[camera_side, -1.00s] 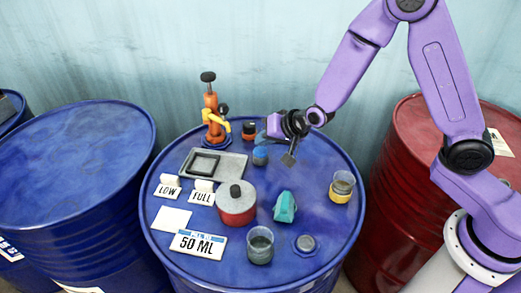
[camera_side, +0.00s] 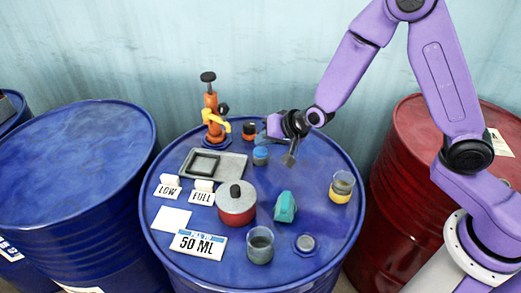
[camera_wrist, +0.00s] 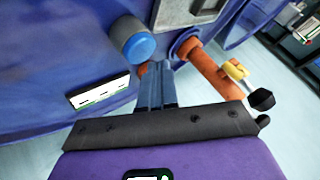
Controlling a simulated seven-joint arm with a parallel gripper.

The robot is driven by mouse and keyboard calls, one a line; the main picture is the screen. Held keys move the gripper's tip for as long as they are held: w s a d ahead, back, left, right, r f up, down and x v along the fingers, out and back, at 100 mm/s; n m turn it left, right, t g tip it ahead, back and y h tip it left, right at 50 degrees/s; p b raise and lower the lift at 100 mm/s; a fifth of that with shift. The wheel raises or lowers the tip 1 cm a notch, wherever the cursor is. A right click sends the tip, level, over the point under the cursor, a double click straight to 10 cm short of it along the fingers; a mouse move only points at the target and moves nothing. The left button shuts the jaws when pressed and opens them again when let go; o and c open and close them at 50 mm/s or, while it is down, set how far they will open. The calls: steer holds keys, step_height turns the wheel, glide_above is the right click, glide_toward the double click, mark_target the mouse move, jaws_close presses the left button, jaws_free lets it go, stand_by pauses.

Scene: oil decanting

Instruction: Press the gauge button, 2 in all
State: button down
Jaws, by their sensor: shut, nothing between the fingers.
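No part is clearly marked as the gauge button. A short cylinder with a blue top (camera_side: 260,155) stands on the blue drum, left of my gripper (camera_side: 289,160), and may be it. My gripper is shut and empty, pointing down above the drum top, apart from that cylinder in the side view. In the wrist view, the shut fingers of my gripper (camera_wrist: 160,72) show in the middle, with a blue round-topped piece (camera_wrist: 137,42) up and left of them. The orange hand pump (camera_side: 211,105) stands at the drum's back left.
A red drum stands right.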

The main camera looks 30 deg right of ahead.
mark_target(264, 151)
steer(key=shift+f, duration=0.15)
steer(key=shift+f, duration=0.3)
steer(key=shift+f, duration=0.4)
stand_by(0.7)
stand_by(0.4)
steer(key=shift+r, duration=0.85)
steer(key=shift+r, duration=0.1)
steer(key=shift+r, duration=2.4)
steer(key=shift+r, duration=0.1)
stand_by(0.5)
